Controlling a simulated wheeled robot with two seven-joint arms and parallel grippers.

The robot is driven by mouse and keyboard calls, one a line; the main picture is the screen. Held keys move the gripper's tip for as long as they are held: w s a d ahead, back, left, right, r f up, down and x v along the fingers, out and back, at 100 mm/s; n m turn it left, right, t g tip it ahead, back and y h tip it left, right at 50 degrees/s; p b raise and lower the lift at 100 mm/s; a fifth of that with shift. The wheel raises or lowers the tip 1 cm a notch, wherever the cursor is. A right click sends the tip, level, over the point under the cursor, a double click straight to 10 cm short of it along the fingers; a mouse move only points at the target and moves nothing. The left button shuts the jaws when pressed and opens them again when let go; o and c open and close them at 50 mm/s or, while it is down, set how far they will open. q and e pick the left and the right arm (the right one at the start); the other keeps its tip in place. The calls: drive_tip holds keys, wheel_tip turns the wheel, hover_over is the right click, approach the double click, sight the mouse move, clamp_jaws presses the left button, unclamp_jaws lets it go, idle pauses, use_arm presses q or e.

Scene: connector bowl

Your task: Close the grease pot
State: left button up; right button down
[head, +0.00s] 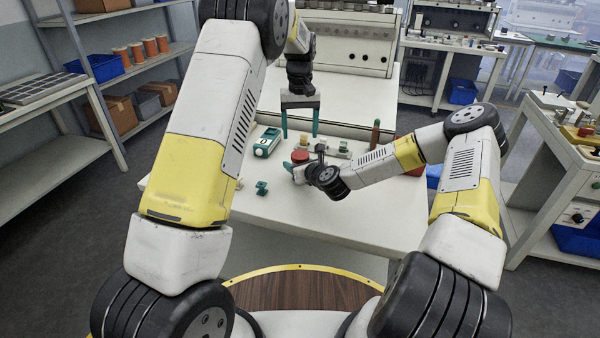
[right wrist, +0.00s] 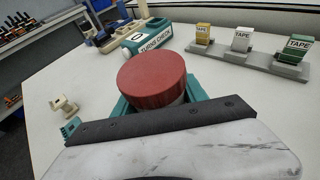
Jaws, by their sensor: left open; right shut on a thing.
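The grease pot shows a round red lid (head: 300,156) on top of a pale body. In the right wrist view the red lid (right wrist: 152,80) sits over the body, and I cannot tell whether it is fully tightened. My right gripper (head: 295,167) is shut on the pot, its teal fingers around the body below the lid, low at the table. My left gripper (head: 300,134) is open, pointing down, with its two teal fingers apart above and behind the pot. Nothing is seen between them.
A grey rack with small boxes (right wrist: 248,60) stands behind right. The front of the white table (head: 330,215) is clear.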

sight(300, 154)
use_arm(q)
drive_tip(key=shift+n, duration=2.2)
drive_tip(key=shift+f, duration=4.05)
drive_tip(key=c, duration=1.5)
drive_tip(key=m, duration=0.5)
drive_tip(key=o, duration=1.6)
drive_tip(key=shift+c, duration=0.2)
